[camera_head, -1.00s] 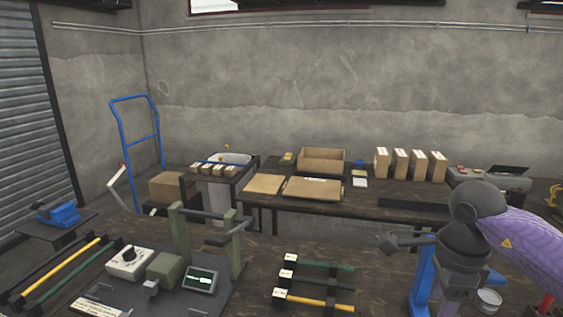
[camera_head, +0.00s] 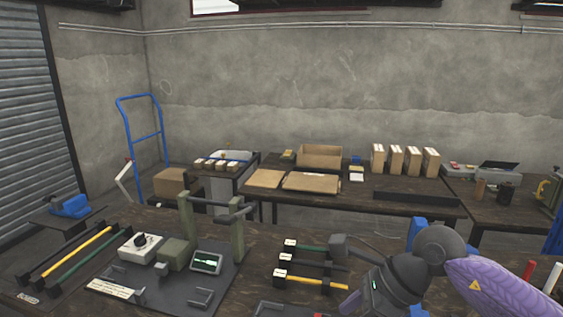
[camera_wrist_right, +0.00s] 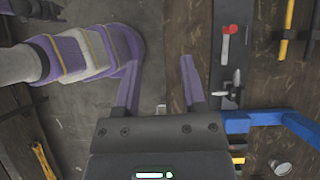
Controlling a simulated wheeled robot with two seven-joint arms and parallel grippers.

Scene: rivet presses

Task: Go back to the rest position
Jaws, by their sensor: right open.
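My right gripper (camera_head: 350,301) is at the lower right of the head view, at the end of a purple and dark grey arm. My left gripper is not in either view.
A blue frame (camera_wrist_right: 265,122) and a red-knobbed tool (camera_wrist_right: 231,30) lie right of the fingers. Cartons (camera_head: 396,160) stand on the back table.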

